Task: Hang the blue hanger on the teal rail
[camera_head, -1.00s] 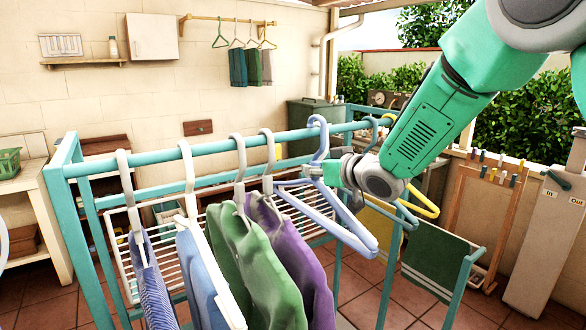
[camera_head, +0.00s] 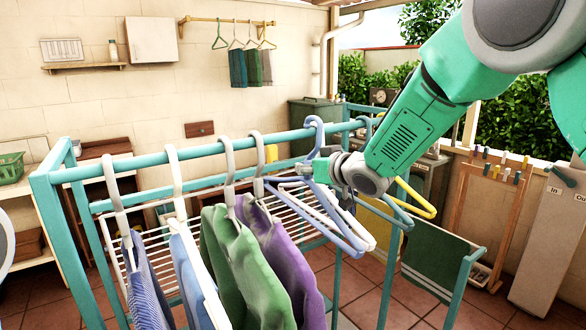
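The blue hanger (camera_head: 321,210) has its hook over the front teal rail (camera_head: 205,149), to the right of the hangers that carry clothes. Its body hangs below, bare and turned partly edge-on. My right gripper (camera_head: 318,171) reaches in from the right, just below the rail, and appears shut on the hanger's neck. The fingertips are small and partly hidden, so the exact grip is hard to see. Whether the hook bears the hanger's weight cannot be told. My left gripper is not in view.
Several clothed hangers, among them a green garment (camera_head: 236,262) and a purple one (camera_head: 283,252), hang to the left. A pale hanger (camera_head: 371,240), a teal hanger (camera_head: 396,207) and a yellow one (camera_head: 421,199) are close on the right. A white wire rack (camera_head: 150,245) lies behind.

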